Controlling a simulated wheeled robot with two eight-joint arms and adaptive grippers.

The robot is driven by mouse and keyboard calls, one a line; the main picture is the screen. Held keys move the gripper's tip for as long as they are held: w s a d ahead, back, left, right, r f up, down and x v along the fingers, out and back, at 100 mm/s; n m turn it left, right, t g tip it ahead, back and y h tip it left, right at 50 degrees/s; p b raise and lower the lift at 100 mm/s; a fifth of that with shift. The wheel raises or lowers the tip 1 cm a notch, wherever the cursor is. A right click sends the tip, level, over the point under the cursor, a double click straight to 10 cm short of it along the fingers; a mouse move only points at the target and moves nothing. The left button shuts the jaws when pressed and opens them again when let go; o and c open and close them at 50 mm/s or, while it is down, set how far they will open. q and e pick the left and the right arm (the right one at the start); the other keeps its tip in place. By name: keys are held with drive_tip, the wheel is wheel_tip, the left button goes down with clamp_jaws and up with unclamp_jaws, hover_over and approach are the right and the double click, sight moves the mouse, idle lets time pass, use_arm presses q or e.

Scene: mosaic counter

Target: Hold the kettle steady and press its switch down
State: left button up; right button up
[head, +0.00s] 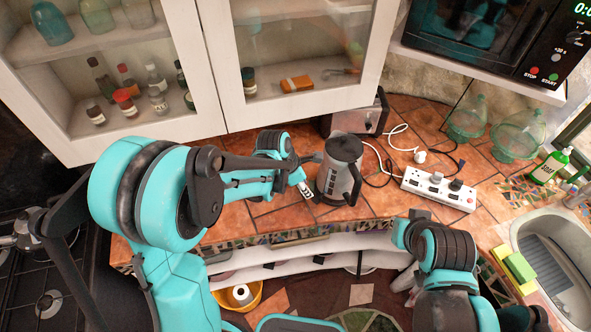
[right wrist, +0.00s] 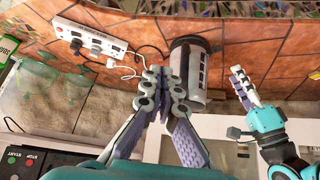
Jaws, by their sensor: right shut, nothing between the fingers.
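The kettle (head: 337,185), grey with a dark lid and handle, stands upright on the tiled counter in the head view. My left gripper (head: 311,174) is at its left side with its fingers spread apart; I cannot tell if they touch it. In the right wrist view the kettle (right wrist: 201,65) lies just beyond my right gripper (right wrist: 158,78), whose fingers are together and empty. The fingertips overlap the kettle's edge in that picture, so contact is unclear. My left gripper also shows there (right wrist: 240,105). I cannot make out the kettle's switch.
A white power strip (head: 438,188) with plugs and cables lies right of the kettle. A toaster (head: 358,118) stands behind it. A sink (head: 560,265), sponges (head: 517,265) and a green bottle (head: 550,165) are at the right. Cabinets and a microwave (head: 480,40) hang above.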

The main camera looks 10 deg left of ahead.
drive_tip(key=o, duration=0.9)
drive_tip(key=shift+s+r, duration=0.15)
drive_tip(key=m+g, duration=0.2)
drive_tip(key=g, duration=0.5)
hover_over(355, 195)
drive_tip(key=w, duration=0.1)
wheel_tip(355, 195, down, 4)
drive_tip(key=shift+w+d+f, duration=0.1)
drive_tip(key=shift+d+f, duration=0.05)
drive_tip(key=shift+f, duration=0.05)
drive_tip(key=shift+w+f, duration=0.2)
drive_tip(key=shift+f, duration=0.3)
wheel_tip(355, 195, down, 12)
drive_tip(key=shift+r, duration=0.2)
